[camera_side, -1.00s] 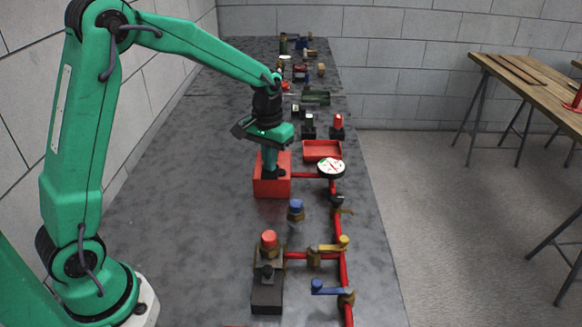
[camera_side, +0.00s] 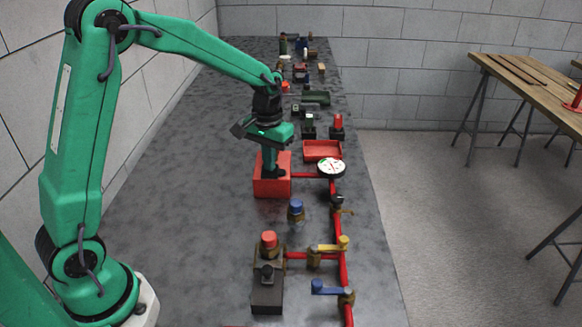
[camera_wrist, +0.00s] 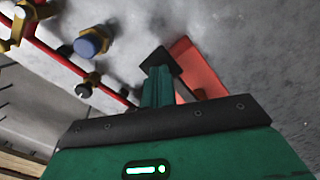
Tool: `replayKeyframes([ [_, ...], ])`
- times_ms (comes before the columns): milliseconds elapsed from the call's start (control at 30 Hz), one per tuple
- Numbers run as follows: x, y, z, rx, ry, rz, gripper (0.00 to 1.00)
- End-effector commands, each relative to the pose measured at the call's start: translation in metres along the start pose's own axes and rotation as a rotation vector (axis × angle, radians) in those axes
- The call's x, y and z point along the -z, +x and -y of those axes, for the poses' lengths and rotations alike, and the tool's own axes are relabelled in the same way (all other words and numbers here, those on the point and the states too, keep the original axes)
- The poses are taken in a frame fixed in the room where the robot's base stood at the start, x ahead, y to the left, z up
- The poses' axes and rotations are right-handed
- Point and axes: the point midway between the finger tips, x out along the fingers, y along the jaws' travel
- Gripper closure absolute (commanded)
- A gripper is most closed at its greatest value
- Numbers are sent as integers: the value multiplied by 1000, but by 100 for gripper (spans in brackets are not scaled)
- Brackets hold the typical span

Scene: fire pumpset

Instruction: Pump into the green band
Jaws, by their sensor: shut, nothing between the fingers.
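My gripper (camera_side: 272,171) is shut with nothing between its fingers. It points down over the red box (camera_side: 262,186), and its fingertips are at the box's top; contact cannot be told. In the wrist view the gripper (camera_wrist: 160,62) partly hides the red box (camera_wrist: 201,73). A round gauge (camera_side: 331,168) with a white face, some green and a red needle sits right of the box, joined by a red pipe. The needle's exact reading is too small to tell.
Below stand a blue-capped fitting (camera_side: 296,210), a yellow-handled valve (camera_side: 335,245), a blue-handled valve (camera_side: 330,289) and a dark block with a red knob (camera_side: 269,240). A red tray (camera_side: 322,150) lies behind the gauge. The table's left side is clear.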

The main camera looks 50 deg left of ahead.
Motion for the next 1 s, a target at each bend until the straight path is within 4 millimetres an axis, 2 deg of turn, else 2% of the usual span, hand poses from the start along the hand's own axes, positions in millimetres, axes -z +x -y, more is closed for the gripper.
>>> replayKeyframes([
  [533,1,-33,0,-1,-1,-3,100],
  [1000,0,-36,0,0,-1,-3,100],
])
